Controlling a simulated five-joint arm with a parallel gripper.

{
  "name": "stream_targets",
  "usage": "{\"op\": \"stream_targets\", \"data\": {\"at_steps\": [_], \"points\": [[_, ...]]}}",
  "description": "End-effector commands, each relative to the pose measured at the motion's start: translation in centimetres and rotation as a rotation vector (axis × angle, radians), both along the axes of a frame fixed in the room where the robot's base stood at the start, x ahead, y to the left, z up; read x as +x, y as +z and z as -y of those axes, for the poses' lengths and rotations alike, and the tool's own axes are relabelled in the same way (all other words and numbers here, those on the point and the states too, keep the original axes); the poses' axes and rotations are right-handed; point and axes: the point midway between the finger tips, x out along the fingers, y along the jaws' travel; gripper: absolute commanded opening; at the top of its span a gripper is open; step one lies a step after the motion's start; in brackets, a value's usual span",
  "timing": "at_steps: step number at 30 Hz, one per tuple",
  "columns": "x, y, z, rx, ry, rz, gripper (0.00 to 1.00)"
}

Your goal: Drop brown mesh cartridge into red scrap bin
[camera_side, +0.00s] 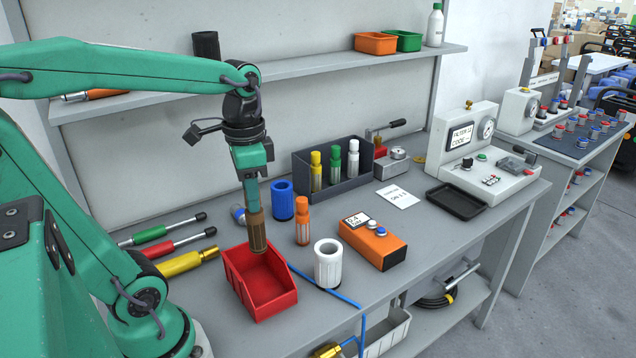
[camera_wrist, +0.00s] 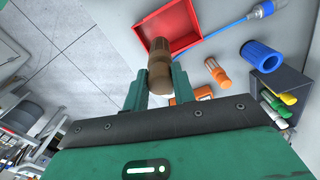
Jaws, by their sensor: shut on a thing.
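The brown mesh cartridge (camera_side: 258,234) hangs upright from my gripper (camera_side: 252,186), with a lighter tan upper part. My gripper is shut on it. In the wrist view the cartridge (camera_wrist: 160,68) sits between the two fingers (camera_wrist: 160,82). The red scrap bin (camera_side: 272,302) stands open on the bench below. In the side view the cartridge's lower end overlaps the bin's back rim and inside. In the wrist view it overlaps one edge of the bin (camera_wrist: 187,42). I cannot tell whether it is fully over the opening. The visible bin floor looks empty.
A blue cylinder (camera_side: 283,200), an orange bottle (camera_side: 302,222) and a white cup (camera_side: 327,264) stand close to the right of the bin. An orange box (camera_side: 373,243) is farther right.

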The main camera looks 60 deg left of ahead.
Motion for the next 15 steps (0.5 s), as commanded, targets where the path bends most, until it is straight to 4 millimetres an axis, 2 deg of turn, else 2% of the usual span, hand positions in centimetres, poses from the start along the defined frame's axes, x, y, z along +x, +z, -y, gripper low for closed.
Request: {"op": "stream_targets", "data": {"at_steps": [15], "points": [[0.0,-4.3,0.0,0.0,0.0,-0.002,0.0]]}}
